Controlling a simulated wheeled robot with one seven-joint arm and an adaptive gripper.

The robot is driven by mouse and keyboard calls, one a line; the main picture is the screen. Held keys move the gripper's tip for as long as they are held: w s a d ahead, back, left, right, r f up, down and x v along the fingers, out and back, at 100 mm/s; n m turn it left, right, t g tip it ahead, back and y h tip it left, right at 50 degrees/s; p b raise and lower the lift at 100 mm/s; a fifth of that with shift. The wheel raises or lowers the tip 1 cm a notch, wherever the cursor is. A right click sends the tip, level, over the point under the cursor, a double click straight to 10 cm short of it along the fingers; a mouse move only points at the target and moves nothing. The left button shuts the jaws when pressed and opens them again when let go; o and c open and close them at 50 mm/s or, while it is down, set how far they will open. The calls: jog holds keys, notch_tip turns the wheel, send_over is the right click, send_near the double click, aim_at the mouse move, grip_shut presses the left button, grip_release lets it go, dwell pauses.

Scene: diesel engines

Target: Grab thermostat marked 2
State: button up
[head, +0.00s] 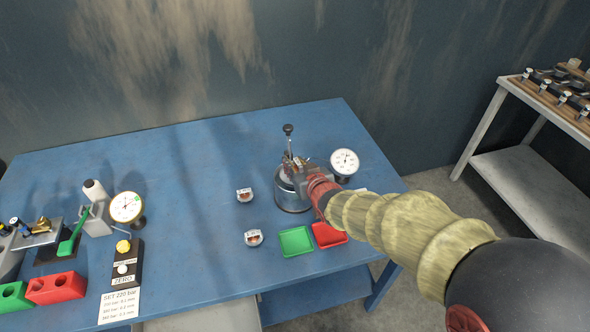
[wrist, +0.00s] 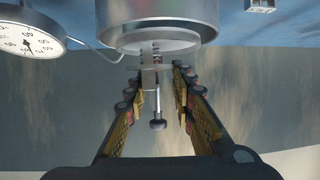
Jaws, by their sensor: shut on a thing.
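My gripper (head: 293,166) reaches in from the right to the top of a round metal pot (head: 291,200) on the blue table. In the wrist view its fingers (wrist: 156,90) stand on both sides of a small pale metal part (wrist: 149,76) at the pot's mouth. It is shut on that part; no marking shows, so I cannot tell whether it is a thermostat. Two small thermostat-like pieces with pale labels lie left of the pot, one farther back (head: 245,195) and one nearer (head: 254,238). Their numbers are too small to read.
A knobbed rod (head: 288,130) rises from the pot, with a dial (head: 344,163) to its right. A green tray (head: 296,241) and a red tray (head: 328,235) lie in front. Gauges and blocks fill the table's left end; the middle is clear.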

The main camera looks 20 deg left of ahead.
jog(key=shift+f, duration=0.1)
grip_shut()
